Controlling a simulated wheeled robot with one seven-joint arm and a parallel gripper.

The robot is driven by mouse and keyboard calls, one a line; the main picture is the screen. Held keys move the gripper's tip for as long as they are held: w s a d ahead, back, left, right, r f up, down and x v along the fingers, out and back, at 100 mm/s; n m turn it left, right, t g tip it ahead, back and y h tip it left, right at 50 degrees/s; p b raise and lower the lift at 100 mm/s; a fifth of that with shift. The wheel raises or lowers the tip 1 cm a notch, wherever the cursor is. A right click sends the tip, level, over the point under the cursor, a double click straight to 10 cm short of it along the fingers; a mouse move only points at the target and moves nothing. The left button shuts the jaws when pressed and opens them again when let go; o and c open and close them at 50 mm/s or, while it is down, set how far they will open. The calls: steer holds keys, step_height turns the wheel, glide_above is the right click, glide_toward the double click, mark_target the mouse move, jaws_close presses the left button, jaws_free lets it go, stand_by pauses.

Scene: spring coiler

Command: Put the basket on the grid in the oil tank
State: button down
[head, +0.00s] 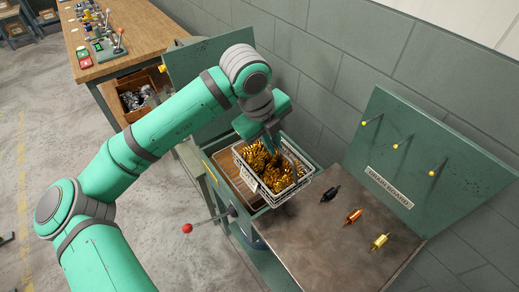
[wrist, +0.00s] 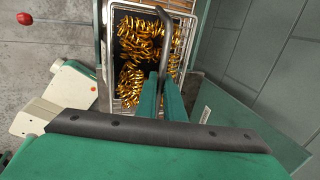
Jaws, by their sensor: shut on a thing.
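The wire basket (head: 262,193) is full of golden coil springs (head: 268,168). My gripper (head: 270,143) is above it, shut on its handle. In the wrist view the green fingers (wrist: 161,98) close on the grey handle bar (wrist: 164,50), with the springs (wrist: 138,50) behind it. The basket looks roughly level and hangs over the right part of the green oil tank (head: 224,189). Brown tank interior (head: 231,170) shows to the left of the basket. The grid cannot be made out clearly, and I cannot tell whether the basket touches anything below.
A metal worktop (head: 345,235) right of the tank holds a black, an orange and a yellow part. A green board (head: 420,165) with yellow-tipped pegs stands behind it. A red-knobbed lever (head: 188,228) sticks out at the tank's front. A wooden bench (head: 110,60) stands at back left.

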mark_target(259, 141)
steer(key=w+f, duration=0.1)
steer(key=w, duration=0.1)
steer(key=w+a+f, duration=0.1)
steer(key=w, duration=0.1)
steer(key=w+f, duration=0.1)
steer(key=w, duration=0.1)
steer(key=shift+w+a+f, duration=0.15)
steer(key=shift+w+a, duration=0.05)
steer(key=shift+w, duration=0.05)
steer(key=w+f, duration=0.2)
steer(key=f, duration=0.1)
steer(key=w+a+f, duration=0.1)
steer(key=f, duration=0.2)
steer(key=w+a+f, duration=0.1)
steer(key=w+f, duration=0.1)
steer(key=f, duration=0.1)
steer(key=shift+w+f, duration=0.2)
steer(key=shift+w, duration=0.15)
steer(key=c, duration=1.9)
jaws_free()
steer(key=shift+a+f, duration=0.1)
steer(key=shift+o, duration=0.2)
steer(key=shift+a, duration=0.1)
steer(key=shift+s, duration=0.1)
